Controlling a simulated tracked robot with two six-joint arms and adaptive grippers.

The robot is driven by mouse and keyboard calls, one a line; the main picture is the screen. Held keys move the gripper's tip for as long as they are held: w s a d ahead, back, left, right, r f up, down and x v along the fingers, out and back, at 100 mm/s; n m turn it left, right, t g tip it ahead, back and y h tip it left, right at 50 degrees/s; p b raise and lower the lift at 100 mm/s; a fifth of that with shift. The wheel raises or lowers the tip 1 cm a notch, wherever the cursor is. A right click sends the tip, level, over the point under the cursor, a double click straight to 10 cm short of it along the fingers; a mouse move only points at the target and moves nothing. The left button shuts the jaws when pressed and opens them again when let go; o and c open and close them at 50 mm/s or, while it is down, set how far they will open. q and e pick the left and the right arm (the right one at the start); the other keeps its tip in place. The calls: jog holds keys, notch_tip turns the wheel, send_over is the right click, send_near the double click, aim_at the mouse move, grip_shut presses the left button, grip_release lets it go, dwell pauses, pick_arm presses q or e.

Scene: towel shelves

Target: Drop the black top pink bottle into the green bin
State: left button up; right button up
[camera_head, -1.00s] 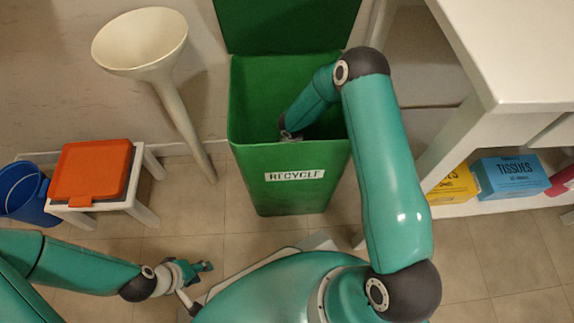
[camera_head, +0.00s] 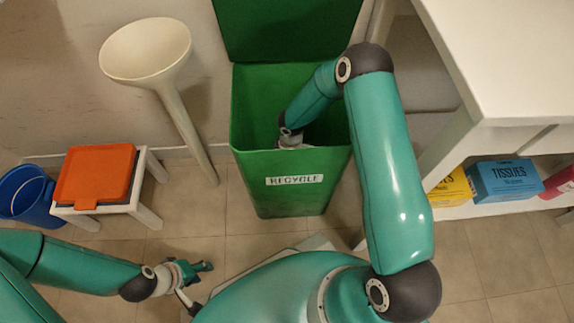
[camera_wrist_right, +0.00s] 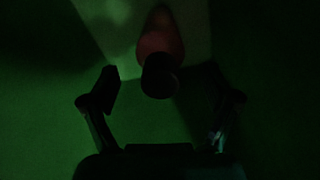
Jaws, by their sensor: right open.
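The green bin (camera_head: 290,197), labelled RECYCLE, stands open with its lid up against the wall. My right arm reaches down into it, and the right gripper is hidden by the bin's front wall in the head view. In the dark right wrist view, my right gripper (camera_wrist_right: 160,108) is open. The pink bottle (camera_wrist_right: 160,42) with its black top (camera_wrist_right: 159,76) lies beyond and between the open fingers, inside the bin; I cannot tell whether it touches the bin floor. My left gripper (camera_head: 200,274) is low at the lower left, away from the bin; its jaw opening is unclear.
A white stool (camera_head: 143,207) with an orange tray (camera_head: 97,174) and a blue bucket (camera_head: 28,196) stand at left. A white funnel-shaped stand (camera_head: 187,125) is beside the bin. A white shelf (camera_head: 500,60) holding a blue tissue box (camera_head: 505,181) stands at right.

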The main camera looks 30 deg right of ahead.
notch_tip(320, 180, up, 9)
jog(key=p, duration=0.3)
jog(key=shift+r, duration=0.2)
